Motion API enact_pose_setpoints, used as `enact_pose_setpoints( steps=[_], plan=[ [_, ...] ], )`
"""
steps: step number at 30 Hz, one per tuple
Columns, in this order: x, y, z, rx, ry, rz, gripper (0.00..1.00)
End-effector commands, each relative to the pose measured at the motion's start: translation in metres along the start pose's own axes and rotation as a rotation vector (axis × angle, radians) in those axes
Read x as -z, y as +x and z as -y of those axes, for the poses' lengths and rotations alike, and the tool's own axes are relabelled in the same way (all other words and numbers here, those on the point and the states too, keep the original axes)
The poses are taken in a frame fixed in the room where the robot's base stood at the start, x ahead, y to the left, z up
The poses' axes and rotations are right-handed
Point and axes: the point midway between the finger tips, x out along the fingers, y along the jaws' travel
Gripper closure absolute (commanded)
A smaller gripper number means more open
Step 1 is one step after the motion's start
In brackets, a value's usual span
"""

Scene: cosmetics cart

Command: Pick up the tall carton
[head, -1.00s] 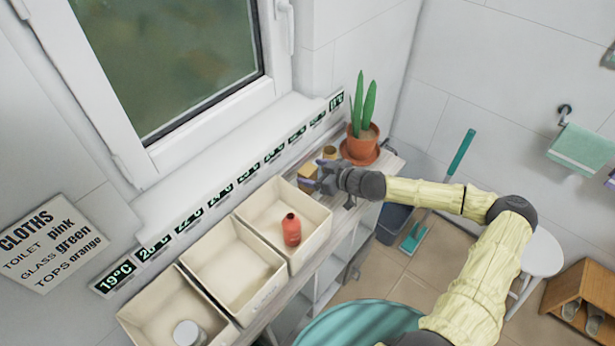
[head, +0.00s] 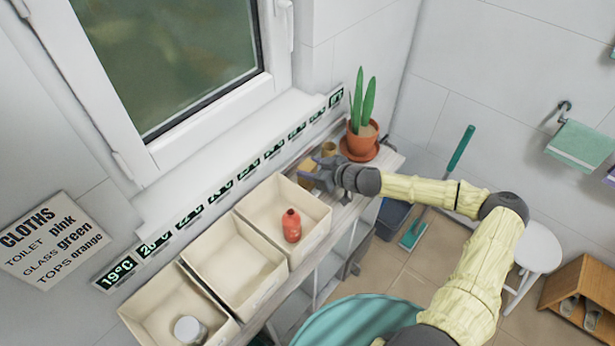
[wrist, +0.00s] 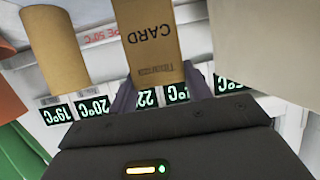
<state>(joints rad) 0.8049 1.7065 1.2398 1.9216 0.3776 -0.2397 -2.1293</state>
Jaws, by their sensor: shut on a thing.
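The tall carton (head: 306,172) is a tan box on the shelf under the window, between the bins and the potted plant. In the wrist view the carton (wrist: 150,40) shows printed letters reading CARD. My gripper (head: 321,177) is at the carton from the right in the head view and partly covers it. In the wrist view my gripper's fingers (wrist: 160,90) are on both sides of the carton's near end, shut on it. Whether the carton still touches the shelf is hidden.
A tan cylinder (head: 329,150) stands close behind the carton, and a potted plant (head: 361,140) is farther right. Cream bins stand to the left; the nearest bin (head: 318,232) holds a red bottle (head: 291,226). A row of temperature displays (head: 220,186) runs along the wall side.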

Motion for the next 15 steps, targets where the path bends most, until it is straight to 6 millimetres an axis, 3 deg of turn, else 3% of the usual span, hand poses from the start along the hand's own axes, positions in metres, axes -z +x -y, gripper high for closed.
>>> enact_pose_setpoints(
  steps=[8, 15],
  plan=[
    [0.001, -0.001, 0.0, 0.0, -0.001, 0.0, 0.83],
    [0.018, -0.007, -0.001, -0.001, -0.005, 0.0, 0.83]
  ],
)
